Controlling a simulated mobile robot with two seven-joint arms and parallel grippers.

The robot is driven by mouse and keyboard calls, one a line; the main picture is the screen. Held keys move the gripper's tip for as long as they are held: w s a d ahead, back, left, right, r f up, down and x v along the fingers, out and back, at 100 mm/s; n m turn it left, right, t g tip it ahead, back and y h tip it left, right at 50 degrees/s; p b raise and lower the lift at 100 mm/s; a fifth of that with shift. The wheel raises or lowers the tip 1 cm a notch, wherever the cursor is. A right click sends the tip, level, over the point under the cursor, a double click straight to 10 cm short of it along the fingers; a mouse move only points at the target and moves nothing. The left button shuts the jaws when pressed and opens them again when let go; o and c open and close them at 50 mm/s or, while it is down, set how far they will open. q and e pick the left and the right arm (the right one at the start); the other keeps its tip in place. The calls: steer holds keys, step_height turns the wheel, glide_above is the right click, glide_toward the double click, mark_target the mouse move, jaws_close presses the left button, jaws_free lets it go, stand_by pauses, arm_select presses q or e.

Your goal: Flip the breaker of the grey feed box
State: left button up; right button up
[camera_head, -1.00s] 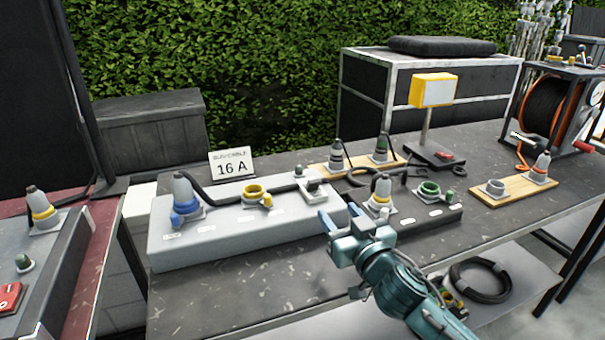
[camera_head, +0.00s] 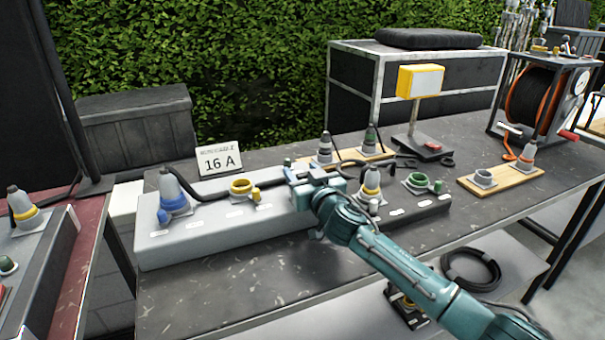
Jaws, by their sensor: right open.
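The grey feed box (camera_head: 225,236) lies on the dark workbench at the left middle. A blue-collared plug (camera_head: 174,196) stands at its left end, with a black cable running to the right. A yellow socket (camera_head: 242,187) sits at its middle. The breaker at the box's right end is hidden behind my right gripper (camera_head: 297,178). That gripper is teal, open, and over the right end of the box. I cannot tell whether it touches the breaker. My left gripper is not in view.
A "16 A" card (camera_head: 219,160) stands behind the box. A yellow lamp (camera_head: 420,81) stands behind. A cable reel (camera_head: 540,100) is at the right.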

steer(key=shift+w, duration=0.25)
steer(key=shift+c, duration=0.4)
